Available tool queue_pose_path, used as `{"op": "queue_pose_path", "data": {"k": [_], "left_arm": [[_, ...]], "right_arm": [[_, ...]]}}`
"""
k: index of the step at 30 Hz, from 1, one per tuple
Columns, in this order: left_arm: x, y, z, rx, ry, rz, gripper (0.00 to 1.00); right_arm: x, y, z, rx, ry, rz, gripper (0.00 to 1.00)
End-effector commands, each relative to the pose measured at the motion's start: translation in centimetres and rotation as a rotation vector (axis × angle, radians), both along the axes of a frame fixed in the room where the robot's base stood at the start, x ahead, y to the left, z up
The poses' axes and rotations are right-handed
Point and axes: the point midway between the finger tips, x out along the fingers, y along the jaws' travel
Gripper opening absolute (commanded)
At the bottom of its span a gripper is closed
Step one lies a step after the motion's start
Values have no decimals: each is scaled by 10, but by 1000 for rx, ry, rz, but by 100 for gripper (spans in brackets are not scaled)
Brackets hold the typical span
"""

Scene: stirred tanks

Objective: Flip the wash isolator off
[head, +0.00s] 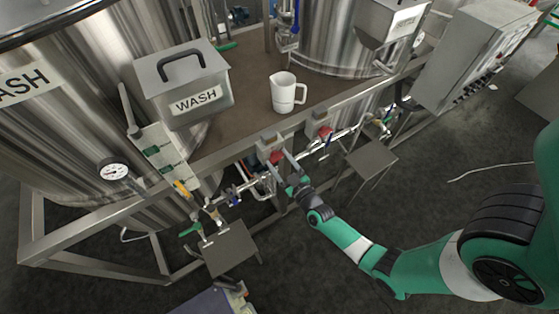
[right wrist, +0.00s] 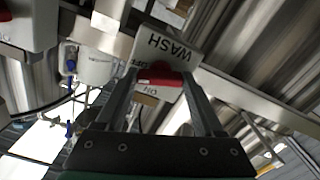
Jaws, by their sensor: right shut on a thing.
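The wash isolator (right wrist: 172,46) is a light grey box with an upside-down WASH label in the right wrist view. Its red handle (right wrist: 158,76) lies crosswise between my fingers, with the ON mark beside it and another mark partly hidden by a finger. My right gripper (right wrist: 160,84) is shut on the red handle. In the head view the isolator (head: 268,142) is on the frame's front rail, with my right gripper (head: 284,167) at its red handle. My left gripper is in neither view.
A second isolator (head: 319,118) with a red handle is just right on the same rail. A white jug (head: 284,93) and a WASH-labelled box (head: 187,88) stand above. Pipes and valves (head: 240,193) run below, near a small stand (head: 230,249).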

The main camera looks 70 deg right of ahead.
Motion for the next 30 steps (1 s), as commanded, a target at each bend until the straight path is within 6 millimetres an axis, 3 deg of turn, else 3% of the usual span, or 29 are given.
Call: {"op": "queue_pose_path", "data": {"k": [1, 3, 15, 23, 24, 28, 30], "left_arm": [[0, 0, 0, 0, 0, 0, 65], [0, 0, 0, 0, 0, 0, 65], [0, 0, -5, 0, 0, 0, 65], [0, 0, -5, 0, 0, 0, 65], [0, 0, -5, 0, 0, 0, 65], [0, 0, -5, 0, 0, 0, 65], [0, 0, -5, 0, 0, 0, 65]], "right_arm": [[0, 0, 0, 0, 0, 0, 24], [0, 0, 0, 0, 0, 0, 14], [0, 0, 0, 268, -193, 0, 14], [0, 0, 0, 281, -201, 0, 14], [0, 0, 0, 281, -201, 0, 74], [0, 0, 0, 280, -200, 0, 97], [0, 0, 0, 279, -199, 0, 100]]}}
